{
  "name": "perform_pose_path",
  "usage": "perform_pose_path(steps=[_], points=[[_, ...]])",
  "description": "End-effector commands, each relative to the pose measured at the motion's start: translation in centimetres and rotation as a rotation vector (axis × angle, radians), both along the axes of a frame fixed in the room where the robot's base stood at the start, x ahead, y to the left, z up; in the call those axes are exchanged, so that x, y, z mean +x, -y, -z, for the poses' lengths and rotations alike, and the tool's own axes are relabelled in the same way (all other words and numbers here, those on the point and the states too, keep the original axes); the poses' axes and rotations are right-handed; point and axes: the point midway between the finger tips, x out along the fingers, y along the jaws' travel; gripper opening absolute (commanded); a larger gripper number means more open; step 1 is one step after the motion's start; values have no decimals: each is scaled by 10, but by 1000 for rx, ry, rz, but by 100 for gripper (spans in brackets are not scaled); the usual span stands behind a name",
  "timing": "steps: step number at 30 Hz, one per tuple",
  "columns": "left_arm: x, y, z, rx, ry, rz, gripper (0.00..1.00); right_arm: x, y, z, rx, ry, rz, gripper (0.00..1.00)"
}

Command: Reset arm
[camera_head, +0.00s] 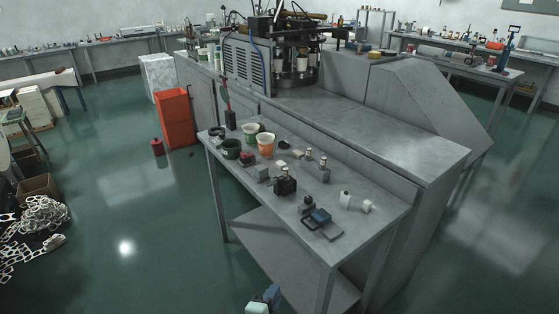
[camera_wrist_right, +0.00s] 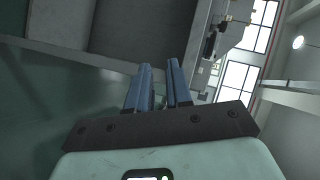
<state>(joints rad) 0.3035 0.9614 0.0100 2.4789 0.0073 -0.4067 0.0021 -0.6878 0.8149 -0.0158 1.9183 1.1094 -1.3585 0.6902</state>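My right gripper (camera_head: 271,293) shows at the bottom edge of the head view, in front of and below the near edge of the work table (camera_head: 376,207). In the right wrist view its two blue fingers (camera_wrist_right: 160,68) stand apart with nothing seen between them. It is away from the objects on the table. My left gripper is not in view.
A large grey machine (camera_head: 390,130) stands behind. An orange bin (camera_head: 176,118) is at left. Green floor (camera_head: 150,220) at left is mostly clear.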

Motion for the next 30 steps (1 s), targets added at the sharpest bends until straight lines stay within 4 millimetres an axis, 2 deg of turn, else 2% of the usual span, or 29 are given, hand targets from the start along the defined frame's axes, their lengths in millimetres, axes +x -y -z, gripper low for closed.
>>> perform_pose_path(steps=[1, 4, 7, 9, 11, 13, 15, 18, 21, 25, 30], points=[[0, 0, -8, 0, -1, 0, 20, 3, 16, 21, -51, -73, -48, 20], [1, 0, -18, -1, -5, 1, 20, -1, 44, 68, -148, -237, -182, 20], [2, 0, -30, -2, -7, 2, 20, -25, 78, 123, -231, -445, -352, 20], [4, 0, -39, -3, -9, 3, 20, -56, 100, 160, -266, -604, -495, 20], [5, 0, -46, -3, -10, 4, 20, -91, 116, 185, -277, -733, -623, 20], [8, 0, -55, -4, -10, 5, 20, -137, 129, 206, -268, -866, -778, 20], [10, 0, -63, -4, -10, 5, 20, -184, 138, 218, -237, -974, -928, 20], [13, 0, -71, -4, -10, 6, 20, -242, 142, 220, -180, -1074, -1115, 20], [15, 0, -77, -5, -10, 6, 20, -283, 142, 216, -126, -1124, -1254, 20], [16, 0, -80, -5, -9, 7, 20, -309, 140, 211, -88, -1146, -1347, 20], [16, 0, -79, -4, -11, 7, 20, -314, 140, 211, -83, -1147, -1366, 20]])
